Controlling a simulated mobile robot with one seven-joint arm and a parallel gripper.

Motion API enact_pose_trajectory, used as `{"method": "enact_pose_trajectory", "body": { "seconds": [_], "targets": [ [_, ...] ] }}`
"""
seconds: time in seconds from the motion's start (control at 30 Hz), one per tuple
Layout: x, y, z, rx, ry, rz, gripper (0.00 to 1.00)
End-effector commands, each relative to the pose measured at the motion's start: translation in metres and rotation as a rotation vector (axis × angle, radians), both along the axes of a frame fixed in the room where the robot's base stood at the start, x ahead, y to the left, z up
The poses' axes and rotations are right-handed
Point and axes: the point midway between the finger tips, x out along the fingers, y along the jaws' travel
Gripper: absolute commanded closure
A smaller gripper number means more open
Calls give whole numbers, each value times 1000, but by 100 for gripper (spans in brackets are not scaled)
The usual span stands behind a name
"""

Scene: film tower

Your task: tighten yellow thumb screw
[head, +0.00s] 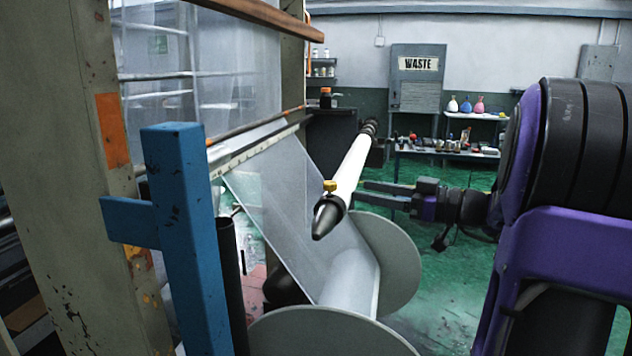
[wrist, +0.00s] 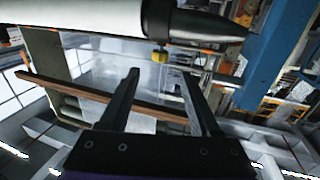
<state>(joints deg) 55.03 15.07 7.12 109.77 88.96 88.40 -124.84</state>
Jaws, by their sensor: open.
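The yellow thumb screw (head: 330,186) stands on the near end of a white roller (head: 352,163), just behind its black cone tip (head: 325,218). In the wrist view the yellow thumb screw (wrist: 159,57) shows small, just beyond and roughly between my fingertips, against the white roller (wrist: 85,18) and black cone (wrist: 205,30). My gripper (head: 361,191) reaches in from the right in the head view, close to the right of the roller. Its two fingers are apart with nothing between them; in the wrist view my gripper (wrist: 160,74) points toward the screw.
A clear film web (head: 290,190) runs down to a large grey flanged spool (head: 395,250) below the roller. A blue post (head: 180,230) stands at the left. Behind are a cabinet marked WASTE (head: 417,95) and a workbench (head: 440,153). Green floor lies open at the right.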

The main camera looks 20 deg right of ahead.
Motion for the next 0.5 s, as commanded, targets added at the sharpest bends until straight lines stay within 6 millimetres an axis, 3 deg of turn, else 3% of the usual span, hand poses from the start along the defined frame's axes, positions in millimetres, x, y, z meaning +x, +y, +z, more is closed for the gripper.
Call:
{"method": "enact_pose_trajectory", "body": {
  "seconds": [0.3, 0.5],
  "targets": [
    [53, 48, 0, 3, 3, 3, 36],
    [79, 69, 0, 1, 2, 2, 36]
  ]
}}
